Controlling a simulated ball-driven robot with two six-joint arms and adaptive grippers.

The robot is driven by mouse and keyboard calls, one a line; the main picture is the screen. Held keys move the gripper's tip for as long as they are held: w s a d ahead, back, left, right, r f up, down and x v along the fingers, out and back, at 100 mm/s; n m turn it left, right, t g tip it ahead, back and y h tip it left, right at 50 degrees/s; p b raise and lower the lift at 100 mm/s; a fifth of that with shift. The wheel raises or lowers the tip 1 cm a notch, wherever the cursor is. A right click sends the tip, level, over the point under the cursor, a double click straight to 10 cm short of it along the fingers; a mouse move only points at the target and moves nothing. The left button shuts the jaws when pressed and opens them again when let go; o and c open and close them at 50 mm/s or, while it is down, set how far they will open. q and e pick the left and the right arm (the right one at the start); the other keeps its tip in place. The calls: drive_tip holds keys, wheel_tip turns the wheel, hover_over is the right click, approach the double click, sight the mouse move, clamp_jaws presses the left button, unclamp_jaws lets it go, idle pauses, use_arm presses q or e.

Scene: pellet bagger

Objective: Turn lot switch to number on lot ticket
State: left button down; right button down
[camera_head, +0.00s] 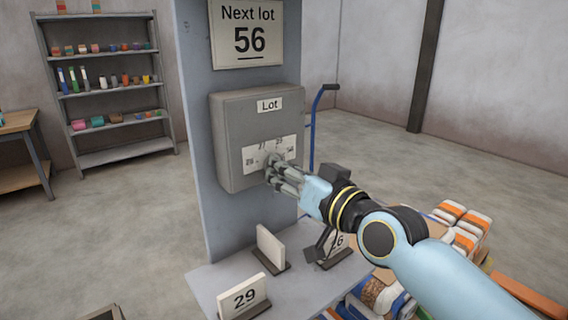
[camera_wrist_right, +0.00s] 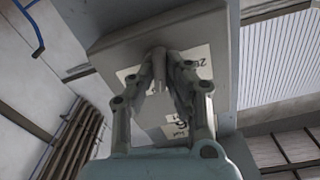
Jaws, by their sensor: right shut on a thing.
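The grey lot box (camera_head: 240,108), labelled "Lot", is fixed to an upright panel. Its white dial plate (camera_head: 284,145) carries small numbers, hard to read and partly hidden by my fingers. My right gripper (camera_head: 273,170) is at the dial, shut on the lot switch, whose grey knob (camera_wrist_right: 159,62) shows between the fingers in the right wrist view. The fingers hide where the switch points. Above the box, a sign (camera_head: 246,34) reads "Next lot 56". On the ledge below stand a card reading 29 (camera_head: 243,297), a card with no number visible (camera_head: 270,247), and a card apparently reading 26 (camera_head: 342,246), partly hidden by my right arm.
The grey ledge (camera_head: 215,274) juts out below the box. Orange and white bags (camera_head: 464,230) are piled at the right beyond my arm. A blue hand truck (camera_head: 313,125) stands behind the panel. A shelf rack (camera_head: 110,88) stands at the back left, with open floor before it.

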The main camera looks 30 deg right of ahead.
drive_tip(key=shift+m+p, duration=1.3)
drive_tip(key=shift+m, duration=3.7)
drive_tip(key=shift+f, duration=0.1)
drive_tip(key=c, duration=1.3)
unclamp_jaws()
drive_tip(key=shift+c, duration=0.2)
drive_tip(key=s+d, duration=0.1)
drive_tip(key=s, duration=0.6)
drive_tip(key=shift+s, duration=0.25)
